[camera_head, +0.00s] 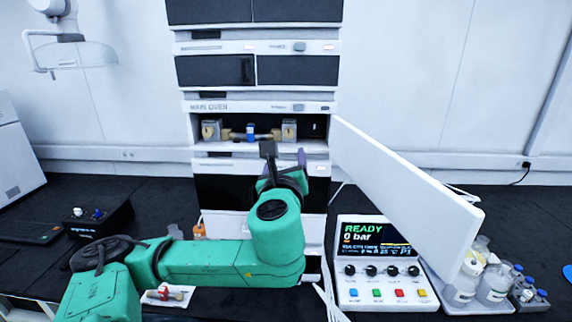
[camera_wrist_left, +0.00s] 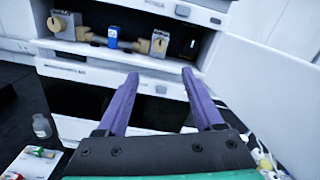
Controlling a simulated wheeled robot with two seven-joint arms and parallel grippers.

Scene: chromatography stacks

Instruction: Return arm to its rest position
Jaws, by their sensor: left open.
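My left arm (camera_head: 220,262) is green and reaches in from the left to the front of the instrument stack. My left gripper (camera_head: 283,158) is open and sits just in front of and below the open column oven compartment. In the left wrist view its two purple fingers (camera_wrist_left: 160,90) are wide apart with nothing between them. In the oven, a tan column with a blue middle (camera_head: 251,132) lies level between two grey holders; it also shows in the left wrist view (camera_wrist_left: 113,38), beyond the fingertips. My right gripper is not in view.
The white oven door (camera_head: 405,190) stands open to the right of the arm. A control box (camera_head: 385,262) reads READY, 0 bar. Bottles and vials (camera_head: 495,280) stand at the right. A small white tray (camera_head: 165,296) with small parts lies by the arm. A black box (camera_head: 98,217) sits left.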

